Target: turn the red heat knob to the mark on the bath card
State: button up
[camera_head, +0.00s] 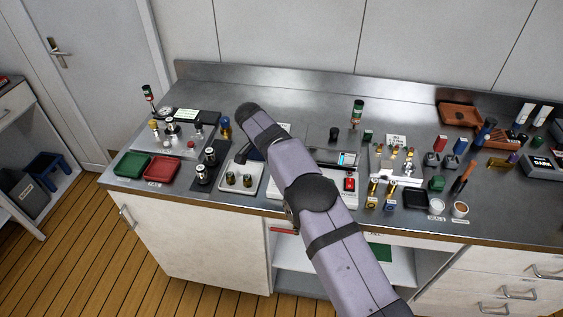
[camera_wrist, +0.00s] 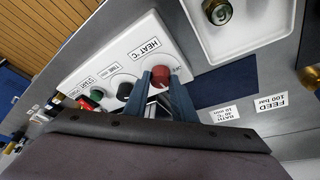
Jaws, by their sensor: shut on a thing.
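The red heat knob (camera_wrist: 160,76) sits on a white panel (camera_wrist: 98,50) beside a printed HEAT °C label (camera_wrist: 147,48) in the wrist view. My gripper (camera_wrist: 161,82) has its two blue-grey fingers on either side of the knob, shut on it. The knob's pointer and scale marks are too small or covered to read. The bath card (camera_wrist: 222,115) lies to the right of the fingers and appears to read 40 °C and 10 min. In the head view my arm hides the gripper and the knob.
On the same panel stand a dark time knob (camera_wrist: 124,91) and a green button (camera_wrist: 97,95), close to the left finger. A feed card (camera_wrist: 270,103) lies beside the bath card. A white tray (camera_wrist: 255,45) with brass-coloured fittings is near. Bottles and tools crowd the steel bench (camera_head: 280,88).

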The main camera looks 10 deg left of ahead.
jog(key=shift+m+p, duration=0.3)
jog(key=shift+m, duration=0.1)
jog(key=o, duration=1.1)
jog(key=shift+c, duration=0.2)
jog(key=shift+r, duration=0.1)
jog(key=shift+s+a+r+b, duration=0.15)
jog(key=shift+a+r+b, duration=0.15)
jog(key=shift+r, duration=0.25)
jog(key=v, duration=0.6)
